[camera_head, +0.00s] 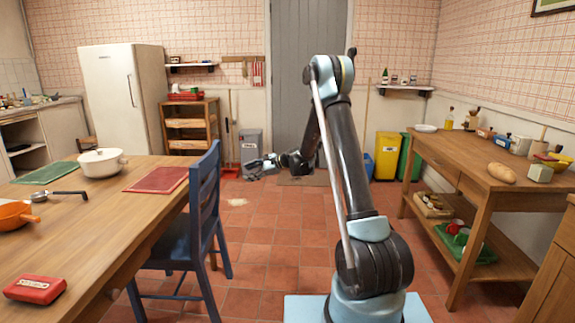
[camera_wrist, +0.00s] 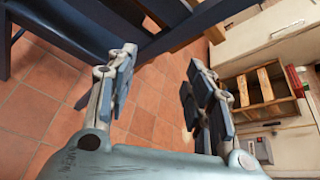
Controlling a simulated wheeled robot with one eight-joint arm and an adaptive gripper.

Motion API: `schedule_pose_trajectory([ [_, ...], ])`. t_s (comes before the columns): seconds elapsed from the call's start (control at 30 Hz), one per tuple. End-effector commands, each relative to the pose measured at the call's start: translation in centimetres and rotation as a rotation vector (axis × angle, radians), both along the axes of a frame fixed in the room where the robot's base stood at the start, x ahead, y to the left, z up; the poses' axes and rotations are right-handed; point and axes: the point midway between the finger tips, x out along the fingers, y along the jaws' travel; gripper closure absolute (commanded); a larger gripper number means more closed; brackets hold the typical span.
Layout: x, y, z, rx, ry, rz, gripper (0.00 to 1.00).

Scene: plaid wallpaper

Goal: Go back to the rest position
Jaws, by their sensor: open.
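My gripper (camera_wrist: 160,95) is open and empty in the wrist view, with its two fingers well apart and red floor tiles between them. In the head view my gripper (camera_head: 258,165) is small, at the far end of my arm, in front of the grey door and right of the blue chair. My arm rises from its base, bends at a high elbow and reaches forward and down. The blue chair (camera_wrist: 62,40) fills the upper left of the wrist view, close beyond the fingers.
A wooden table (camera_head: 128,215) with a white pot (camera_head: 101,162) stands at the left, the blue chair (camera_head: 205,200) at its side. A wooden workbench (camera_head: 470,172) stands at the right. Yellow (camera_head: 387,155) and green bins stand at the back. The tiled floor (camera_head: 265,235) between is clear.

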Motion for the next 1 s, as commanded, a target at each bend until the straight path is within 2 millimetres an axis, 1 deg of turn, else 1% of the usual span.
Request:
schedule_pose_trajectory([
  [0.03,-0.7,-0.8,1.1,-0.026,-0.021,0.006,0.53],
  [0.2,-3.2,-3.1,3.8,-0.120,-0.100,0.038,0.53],
  [0.37,-5.8,-5.5,6.1,-0.210,-0.169,0.076,0.53],
  [0.5,-8.4,-7.6,7.8,-0.288,-0.227,0.110,0.53],
  [0.67,-11.7,-10.1,9.3,-0.377,-0.288,0.155,0.53],
  [0.8,-14.7,-12.3,10.4,-0.454,-0.336,0.196,0.53],
  [1.0,-19.3,-15.4,11.4,-0.565,-0.401,0.263,0.53],
])
